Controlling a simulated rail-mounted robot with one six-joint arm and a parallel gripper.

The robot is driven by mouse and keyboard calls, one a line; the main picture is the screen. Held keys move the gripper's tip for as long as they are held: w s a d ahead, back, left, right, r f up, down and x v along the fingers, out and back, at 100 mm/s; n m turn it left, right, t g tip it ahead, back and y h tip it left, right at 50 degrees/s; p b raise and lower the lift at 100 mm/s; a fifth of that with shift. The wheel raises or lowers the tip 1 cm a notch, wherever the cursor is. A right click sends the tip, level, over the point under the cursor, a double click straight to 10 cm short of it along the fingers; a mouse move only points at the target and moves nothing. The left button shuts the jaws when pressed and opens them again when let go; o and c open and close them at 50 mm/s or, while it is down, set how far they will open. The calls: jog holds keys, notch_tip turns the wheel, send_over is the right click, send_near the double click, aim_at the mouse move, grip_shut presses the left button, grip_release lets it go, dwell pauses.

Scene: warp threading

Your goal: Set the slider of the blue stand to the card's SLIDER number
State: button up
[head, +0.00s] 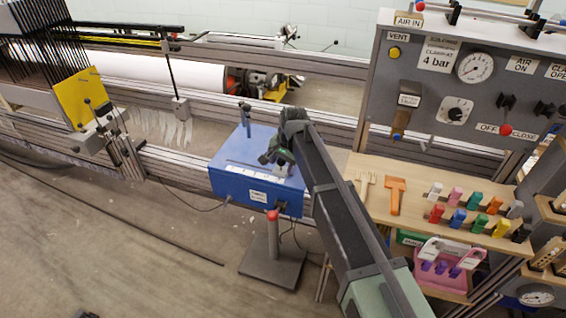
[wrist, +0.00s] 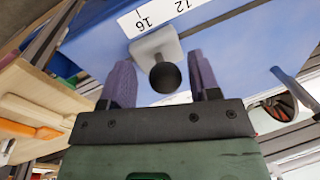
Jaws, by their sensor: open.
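The blue stand (head: 232,150) is a box with a slanted top, left of my arm in the head view; its blue face (wrist: 237,40) fills the upper wrist view. A white number scale (wrist: 185,12) on it shows 16 and 12, turned over. The slider (wrist: 150,46) is a pale plate with a round black knob (wrist: 166,76), by the 16 end. My gripper (wrist: 160,60) has purple fingers, open, one on each side of the knob, with gaps visible. In the head view my gripper (head: 268,157) covers the slider. A card (head: 437,57) reads "4 bar"; I cannot read a SLIDER number.
A grey gauge panel (head: 380,105) stands at the right. Below it a wooden shelf (head: 375,210) holds an orange tool (head: 396,195) and several coloured clips. A red-topped post (head: 272,235) stands before the stand. Loom rails run behind; the floor at left is mostly clear.

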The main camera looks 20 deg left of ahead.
notch_tip(320, 180, up, 10)
jog(key=d+p, duration=0.2)
jog(key=p, duration=0.8)
jog(key=shift+r, duration=0.2)
jog(key=shift+s, duration=0.1)
